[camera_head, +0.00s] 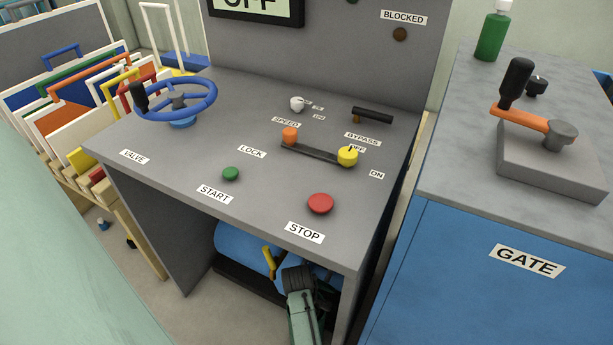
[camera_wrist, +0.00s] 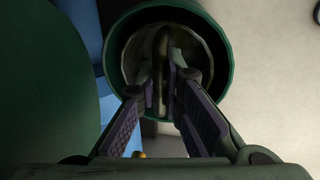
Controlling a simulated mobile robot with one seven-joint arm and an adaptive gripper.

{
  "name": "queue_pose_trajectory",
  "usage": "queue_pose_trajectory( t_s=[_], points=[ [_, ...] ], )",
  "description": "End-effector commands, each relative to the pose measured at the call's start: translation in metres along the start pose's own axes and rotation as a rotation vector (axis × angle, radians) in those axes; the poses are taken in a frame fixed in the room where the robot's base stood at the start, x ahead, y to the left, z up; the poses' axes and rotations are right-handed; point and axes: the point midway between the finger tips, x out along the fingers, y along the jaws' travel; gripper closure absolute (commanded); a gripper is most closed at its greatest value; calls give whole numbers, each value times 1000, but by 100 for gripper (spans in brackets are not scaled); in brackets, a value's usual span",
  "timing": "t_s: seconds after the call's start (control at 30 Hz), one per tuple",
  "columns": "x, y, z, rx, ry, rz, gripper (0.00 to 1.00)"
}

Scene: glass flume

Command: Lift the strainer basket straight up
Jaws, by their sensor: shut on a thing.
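The strainer basket (camera_wrist: 136,58) shows in the wrist view as a pale round interior inside a round dark green housing (camera_wrist: 220,62). Its dark upright handle (camera_wrist: 162,48) crosses the middle of the opening. My gripper (camera_wrist: 165,88) is shut on this handle, one finger on each side. The fingers hide part of the handle and the near side of the basket. I cannot tell whether the basket is seated or raised. In the head view, my wrist reaches under the console's front edge, and the basket and fingertips are hidden.
A blue cylindrical body (camera_head: 240,245) with a yellow lever (camera_head: 269,262) lies under the grey console (camera_head: 190,180), close to my wrist. The console top overhangs this space. A blue cabinet (camera_head: 450,270) stands to the right. The display (camera_head: 257,8) reads OFF.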

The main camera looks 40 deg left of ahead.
Motion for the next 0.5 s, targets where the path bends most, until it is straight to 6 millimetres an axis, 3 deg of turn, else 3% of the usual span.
queue_pose_trajectory(
  t_s=[0.5],
  points=[
    [-21,4,0,0,0,0,100]
  ],
)
